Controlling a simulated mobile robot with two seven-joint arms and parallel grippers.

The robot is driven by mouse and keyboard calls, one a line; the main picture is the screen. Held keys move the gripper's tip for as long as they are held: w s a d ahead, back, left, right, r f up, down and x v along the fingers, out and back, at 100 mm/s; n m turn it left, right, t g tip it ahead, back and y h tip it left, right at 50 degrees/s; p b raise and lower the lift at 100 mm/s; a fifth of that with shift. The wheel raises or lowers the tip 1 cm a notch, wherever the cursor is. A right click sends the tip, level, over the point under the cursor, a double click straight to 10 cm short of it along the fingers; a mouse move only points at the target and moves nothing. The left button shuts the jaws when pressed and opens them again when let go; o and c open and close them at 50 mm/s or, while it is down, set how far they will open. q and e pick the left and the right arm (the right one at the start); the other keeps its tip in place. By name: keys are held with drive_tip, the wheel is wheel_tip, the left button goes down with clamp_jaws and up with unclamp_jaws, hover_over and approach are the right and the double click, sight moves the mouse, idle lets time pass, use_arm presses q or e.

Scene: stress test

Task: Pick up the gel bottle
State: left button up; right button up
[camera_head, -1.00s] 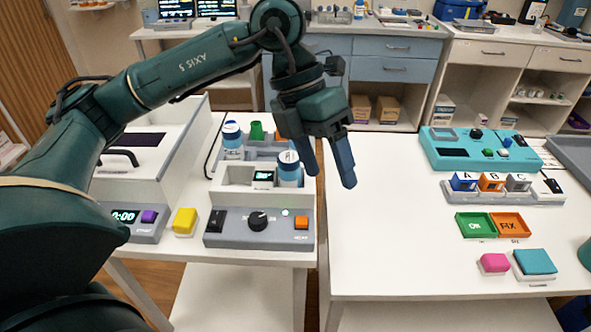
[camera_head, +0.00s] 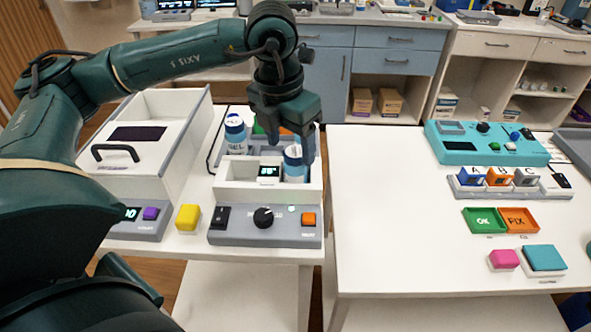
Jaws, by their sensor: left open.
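My left gripper (camera_head: 288,148) points down, open, at this second bottle. One finger is left of its cap and the other overlaps its right side; I cannot tell whether they touch it. The gel bottle is apart from the gripper, to its left. My right gripper is not in view.
The white device (camera_head: 232,192) has a dial, switch and orange button in front. A lidded white box (camera_head: 125,168) stands left, with a yellow block (camera_head: 187,218) nearby. The right table (camera_head: 390,220) is mostly clear, with a teal panel (camera_head: 485,146) and coloured blocks at its right.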

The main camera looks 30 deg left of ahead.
sight(293, 153)
use_arm(q)
drive_tip(key=f, duration=0.2)
drive_tip(key=w+f, duration=0.1)
drive_tip(key=f, duration=0.1)
drive_tip(key=shift+d+f, duration=0.2)
drive_tip(key=shift+c, duration=0.2)
drive_tip(key=c, duration=1.1)
